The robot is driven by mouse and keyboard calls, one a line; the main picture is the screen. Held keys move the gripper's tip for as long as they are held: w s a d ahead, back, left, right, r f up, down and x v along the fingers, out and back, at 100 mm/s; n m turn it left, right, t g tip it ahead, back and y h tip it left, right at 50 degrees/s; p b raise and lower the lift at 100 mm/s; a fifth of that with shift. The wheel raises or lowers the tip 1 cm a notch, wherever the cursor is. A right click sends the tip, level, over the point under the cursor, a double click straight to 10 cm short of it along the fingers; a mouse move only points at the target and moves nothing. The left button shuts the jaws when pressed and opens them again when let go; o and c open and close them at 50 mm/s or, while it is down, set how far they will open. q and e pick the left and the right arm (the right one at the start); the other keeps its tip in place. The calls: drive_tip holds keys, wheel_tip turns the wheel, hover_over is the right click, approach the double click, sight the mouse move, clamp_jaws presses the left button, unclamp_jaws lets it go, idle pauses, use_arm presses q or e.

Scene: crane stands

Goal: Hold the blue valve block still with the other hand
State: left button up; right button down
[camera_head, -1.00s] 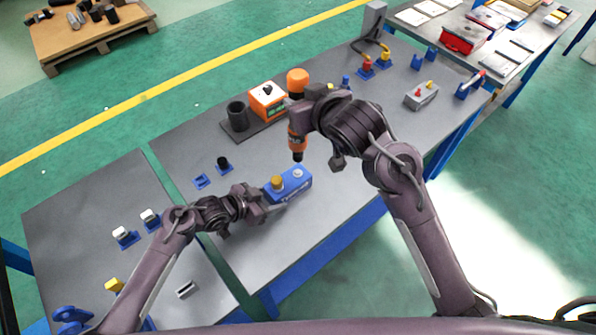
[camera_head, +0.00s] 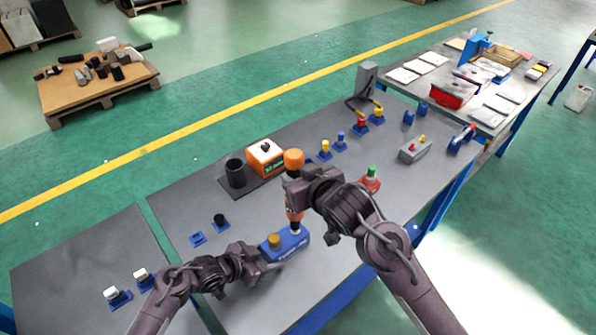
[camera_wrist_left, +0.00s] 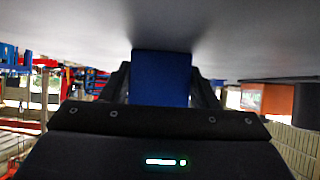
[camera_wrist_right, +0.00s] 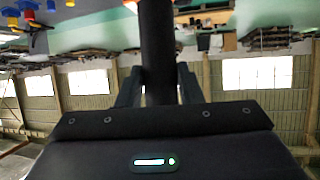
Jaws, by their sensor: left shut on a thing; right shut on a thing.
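The blue valve block (camera_head: 291,247) lies on the grey bench, with a yellow-brown knob (camera_head: 274,240) on its top. My left gripper (camera_head: 262,259) is shut on its left end; the blue block also fills the gap between the jaws in the left wrist view (camera_wrist_left: 161,76). My right gripper (camera_head: 297,187) is shut on an upright orange and black power tool (camera_head: 294,161). The tool's dark shaft also shows between the jaws in the right wrist view (camera_wrist_right: 157,45). The tool's lower tip is at the block's top right; I cannot tell whether it touches.
Behind the block stand an orange-and-white box (camera_head: 265,157) and a black cup (camera_head: 235,173). Small blue holders (camera_head: 198,239) sit to the left. A red part with a green top (camera_head: 371,179) is close to my right arm. The bench front right is clear.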

drive_tip(key=shift+w+r, duration=0.15)
drive_tip(key=shift+r, duration=0.1)
idle(0.4)
drive_tip(key=shift+d+n+y, duration=0.1)
drive_tip(key=shift+n+y, duration=0.3)
drive_tip(key=shift+f+n+g+y, duration=0.1)
drive_tip(key=shift+n+g+y, duration=0.5)
drive_tip(key=shift+n+y, duration=0.25)
drive_tip(key=shift+f, duration=1.15)
idle(3.3)
drive_tip(key=shift+r, duration=2.65)
use_arm(q)
drive_tip(key=o, duration=1.2)
drive_tip(key=shift+o, duration=0.2)
